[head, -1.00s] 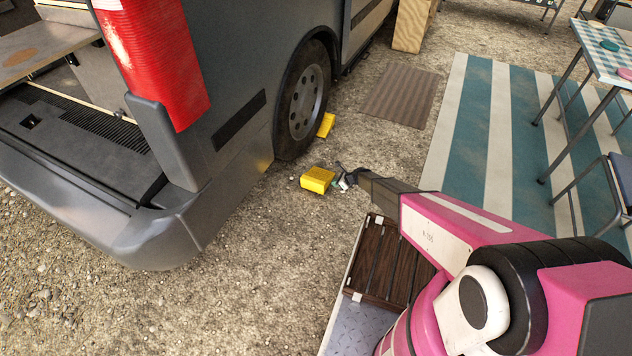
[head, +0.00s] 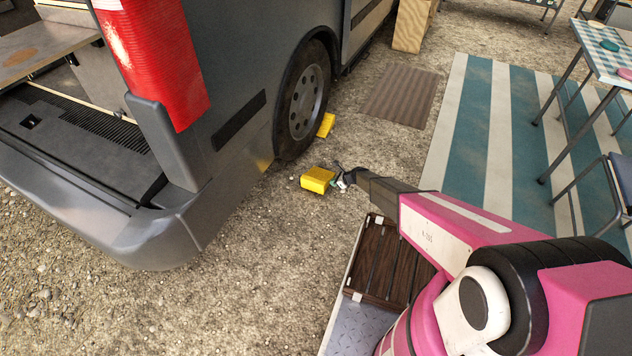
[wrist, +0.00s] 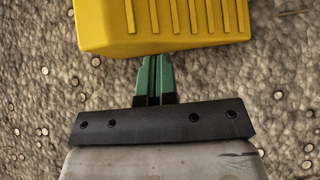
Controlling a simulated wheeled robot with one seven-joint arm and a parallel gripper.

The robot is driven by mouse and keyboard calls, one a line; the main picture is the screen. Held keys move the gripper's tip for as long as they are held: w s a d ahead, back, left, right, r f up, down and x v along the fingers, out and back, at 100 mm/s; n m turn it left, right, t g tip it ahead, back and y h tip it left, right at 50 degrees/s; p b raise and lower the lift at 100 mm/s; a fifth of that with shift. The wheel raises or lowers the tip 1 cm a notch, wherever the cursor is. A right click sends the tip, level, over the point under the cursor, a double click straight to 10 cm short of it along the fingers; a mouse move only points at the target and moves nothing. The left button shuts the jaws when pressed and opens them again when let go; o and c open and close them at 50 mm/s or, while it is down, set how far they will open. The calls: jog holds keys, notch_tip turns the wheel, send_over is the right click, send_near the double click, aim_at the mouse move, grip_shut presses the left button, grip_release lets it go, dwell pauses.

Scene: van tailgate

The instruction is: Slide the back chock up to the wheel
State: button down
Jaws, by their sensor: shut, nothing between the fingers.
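The back chock (head: 318,180) is a yellow wedge on the gravel, behind the van's wheel (head: 304,103) with a gap of bare ground between them. A second yellow chock (head: 326,125) sits against the far side of the wheel. My gripper (head: 338,180) is low at the right side of the back chock. In the wrist view the green fingers of my gripper (wrist: 154,75) are shut together with nothing between them, and their tips meet or slightly pass under the edge of the ribbed yellow chock (wrist: 165,22). I cannot tell whether they touch it.
The van's rear bumper (head: 160,235) is left of the chock. A brown slatted crate (head: 395,262) is near my arm. A brown mat (head: 402,94) and a striped rug (head: 485,130) lie to the right. Gravel around the back chock is clear.

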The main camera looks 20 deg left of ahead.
jog(key=shift+w+a, duration=0.25)
jog(key=shift+a, duration=2.85)
jog(key=shift+w+a, duration=0.2)
jog(key=shift+a, duration=2.9)
jog(key=shift+w+a, duration=0.25)
jog(key=shift+a, duration=2.85)
jog(key=shift+s+d+r, duration=0.3)
jog(key=shift+d+r, duration=0.2)
jog(key=shift+d, duration=3.55)
jog(key=shift+s+d+r, duration=0.35)
jog(key=shift+d+r, duration=0.15)
jog(key=shift+d, duration=3.5)
jog(key=shift+s+d+r, duration=0.3)
jog(key=shift+d+r, duration=0.2)
jog(key=shift+d, duration=3.55)
